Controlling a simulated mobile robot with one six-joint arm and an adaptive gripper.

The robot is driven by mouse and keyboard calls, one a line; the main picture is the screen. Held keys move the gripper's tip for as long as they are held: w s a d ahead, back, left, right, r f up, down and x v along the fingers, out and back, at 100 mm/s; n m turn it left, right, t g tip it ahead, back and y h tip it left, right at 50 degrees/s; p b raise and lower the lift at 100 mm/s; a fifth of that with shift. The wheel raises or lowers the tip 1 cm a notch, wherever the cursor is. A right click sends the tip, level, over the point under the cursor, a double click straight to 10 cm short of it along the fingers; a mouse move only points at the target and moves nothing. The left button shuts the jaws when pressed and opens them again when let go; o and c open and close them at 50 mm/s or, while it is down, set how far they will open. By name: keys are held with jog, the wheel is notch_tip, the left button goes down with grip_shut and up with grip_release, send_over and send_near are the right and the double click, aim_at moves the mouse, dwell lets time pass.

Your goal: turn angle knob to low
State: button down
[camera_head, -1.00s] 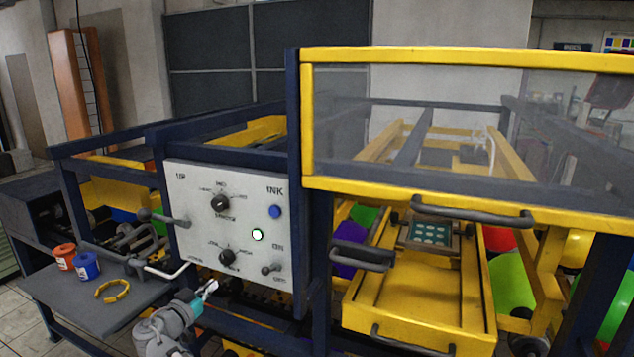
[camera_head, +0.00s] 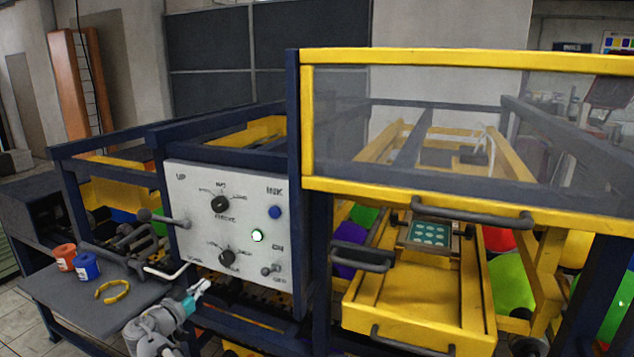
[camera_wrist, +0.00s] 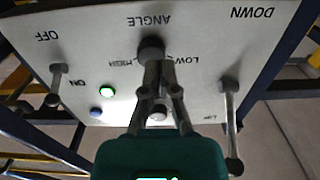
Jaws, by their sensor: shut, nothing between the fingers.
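The white control panel (camera_head: 185,235) carries two dark knobs. The lower one, the angle knob (camera_head: 227,257), sits under small lettering too blurred to read in the head view. In the wrist view the panel appears upside down, with the angle knob (camera_wrist: 151,46) beside the words ANGLE, LOW and HIGH. My gripper (camera_head: 205,284) is below and left of this knob in the head view. In the wrist view my gripper (camera_wrist: 155,68) is shut and empty, its tips overlapping the knob's near edge. Contact and the knob's pointer direction cannot be told.
The upper knob (camera_head: 220,204), a lit green button (camera_head: 257,236), a blue button (camera_head: 274,212) and a toggle switch (camera_head: 270,270) share the panel. Lever handles (camera_head: 167,271) stick out at its left. Ink cups (camera_head: 87,265) stand on the side shelf (camera_head: 60,295).

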aim_at(236, 268)
jog(key=shift+x, duration=3.35)
jog(key=shift+d+r+p, duration=0.1)
jog(key=shift+r+p, duration=0.15)
jog(key=shift+p, duration=0.05)
jog(key=shift+s+d+f, duration=0.15)
jog(key=shift+s+d, duration=0.2)
jog(key=shift+d, duration=0.25)
jog(key=shift+s+d, duration=0.2)
jog(key=shift+d, duration=0.35)
jog(key=shift+d, duration=0.1)
jog(key=shift+f+b, duration=0.25)
jog(key=shift+b, duration=0.2)
jog(key=shift+d, duration=0.1)
jog(key=shift+s, duration=0.15)
